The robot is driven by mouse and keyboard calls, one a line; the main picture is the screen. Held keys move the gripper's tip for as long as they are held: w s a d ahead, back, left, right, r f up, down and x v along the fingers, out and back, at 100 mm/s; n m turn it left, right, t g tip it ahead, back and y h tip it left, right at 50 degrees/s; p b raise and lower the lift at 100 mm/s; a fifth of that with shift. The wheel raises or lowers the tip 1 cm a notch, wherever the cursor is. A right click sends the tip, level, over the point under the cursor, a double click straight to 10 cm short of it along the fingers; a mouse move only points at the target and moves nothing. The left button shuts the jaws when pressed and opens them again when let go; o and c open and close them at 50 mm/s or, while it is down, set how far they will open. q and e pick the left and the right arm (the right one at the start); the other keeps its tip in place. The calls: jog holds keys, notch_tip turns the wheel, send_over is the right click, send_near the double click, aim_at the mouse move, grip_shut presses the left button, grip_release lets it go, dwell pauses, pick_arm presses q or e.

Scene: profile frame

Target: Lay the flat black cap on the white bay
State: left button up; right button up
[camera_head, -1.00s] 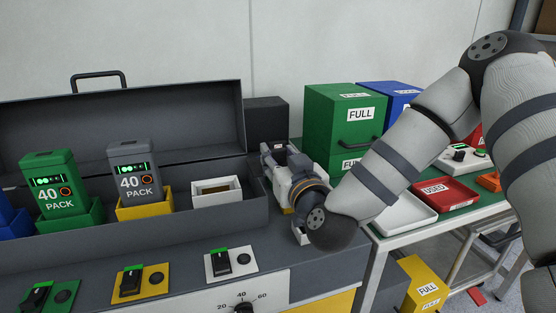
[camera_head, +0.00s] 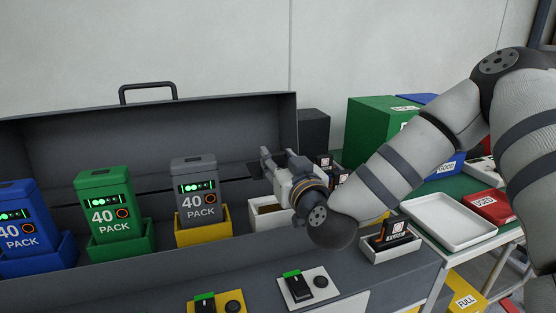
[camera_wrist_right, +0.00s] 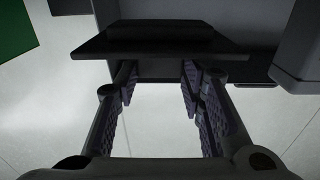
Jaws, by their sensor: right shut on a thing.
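The white bay (camera_head: 262,222) is an open-topped white box at the right end of the long grey case, right of the yellow bay. My right gripper (camera_head: 275,163) is above it, and its wrist hides the bay's right part. In the right wrist view the gripper (camera_wrist_right: 158,75) is shut on the flat black cap (camera_wrist_right: 160,42), a thin dark plate with a raised block on it. The cap is apart from the bay. In the head view its dark edge (camera_head: 256,171) barely stands out against the case. My left gripper is not in view.
Grey (camera_head: 195,190), green (camera_head: 104,205) and blue (camera_head: 25,215) packs stand in bays to the left. The raised case lid (camera_head: 150,140) is behind. A white holder (camera_head: 392,249) with dark items is at right, near an empty white tray (camera_head: 450,222).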

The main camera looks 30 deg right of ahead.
jog(key=shift+r, duration=0.1)
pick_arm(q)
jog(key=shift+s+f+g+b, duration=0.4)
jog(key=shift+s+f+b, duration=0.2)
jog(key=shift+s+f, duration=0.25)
pick_arm(e)
notch_tip(320, 180, down, 7)
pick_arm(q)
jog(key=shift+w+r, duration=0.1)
pick_arm(e)
jog(key=shift+a, duration=0.1)
pick_arm(q)
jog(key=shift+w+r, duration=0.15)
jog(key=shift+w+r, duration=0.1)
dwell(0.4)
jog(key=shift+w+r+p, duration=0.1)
jog(key=shift+p, duration=0.2)
